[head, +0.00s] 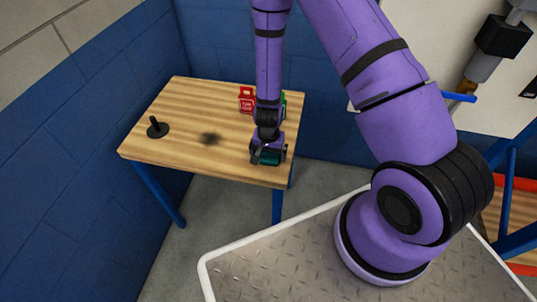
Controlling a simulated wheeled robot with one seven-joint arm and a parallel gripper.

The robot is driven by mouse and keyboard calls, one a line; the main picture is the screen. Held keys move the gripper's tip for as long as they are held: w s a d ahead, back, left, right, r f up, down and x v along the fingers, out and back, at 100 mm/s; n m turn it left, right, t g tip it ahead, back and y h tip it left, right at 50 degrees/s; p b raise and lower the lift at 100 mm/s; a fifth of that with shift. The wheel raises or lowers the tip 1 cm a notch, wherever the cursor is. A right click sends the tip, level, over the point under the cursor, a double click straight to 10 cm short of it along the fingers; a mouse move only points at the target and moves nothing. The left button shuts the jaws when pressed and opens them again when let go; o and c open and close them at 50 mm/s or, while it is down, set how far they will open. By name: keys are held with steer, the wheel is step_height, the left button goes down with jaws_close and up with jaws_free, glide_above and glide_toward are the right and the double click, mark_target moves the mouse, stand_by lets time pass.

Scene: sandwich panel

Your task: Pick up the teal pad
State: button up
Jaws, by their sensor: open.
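The teal pad (270,158) lies near the front right corner of the wooden table (190,119), mostly hidden behind my gripper. My gripper (267,160) points down over the pad, with its fingers open at about the pad's place. Whether the fingers touch the pad or stand around it cannot be told from this view.
A red object (246,98) with white marks stands behind my wrist, with a green object (284,102) partly hidden beside it. A black peg on a round base (157,128) stands at the table's left. Blue walls border the table; its middle is free.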

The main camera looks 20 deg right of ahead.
steer(key=c, duration=0.8)
steer(key=shift+o, duration=0.2)
steer(key=shift+r, duration=0.15)
